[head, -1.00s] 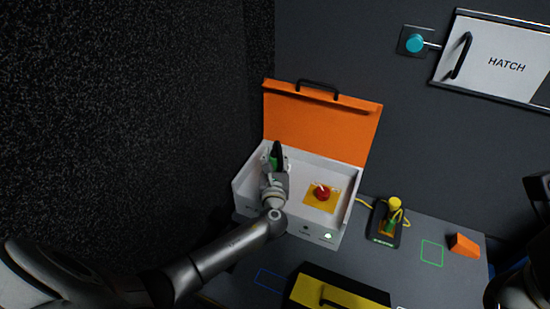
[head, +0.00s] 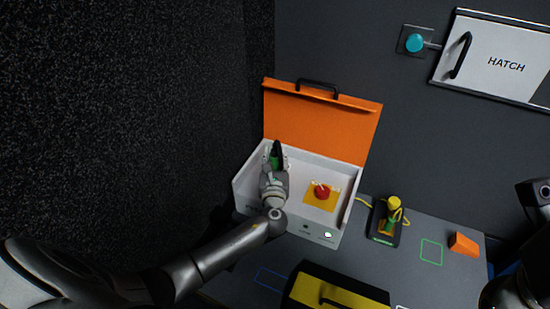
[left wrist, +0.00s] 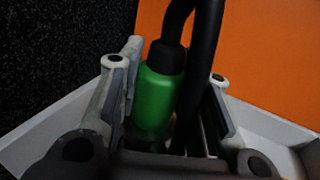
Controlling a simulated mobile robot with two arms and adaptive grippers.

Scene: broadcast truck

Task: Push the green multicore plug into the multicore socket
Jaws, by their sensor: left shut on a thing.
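The green multicore plug (head: 274,162) is in the left part of the white box, with its black cable end pointing up. My left gripper (head: 272,172) is shut on it, inside the box. In the left wrist view the green plug (left wrist: 154,100) stands nearly upright between the two fingers, with its black cable bending up from the top. The plug's lower end is hidden by the gripper. The multicore socket is not visible, so I cannot tell how the plug sits against it. My right gripper is not in view; only parts of my right arm show at the right edge.
The white box (head: 317,233) has a raised orange lid (head: 320,122) and a red button (head: 322,192) on a yellow plate. Right of it are a black stand (head: 382,238) with a yellow-green item and an orange block (head: 464,243). A yellow-black case (head: 340,290) lies in front.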

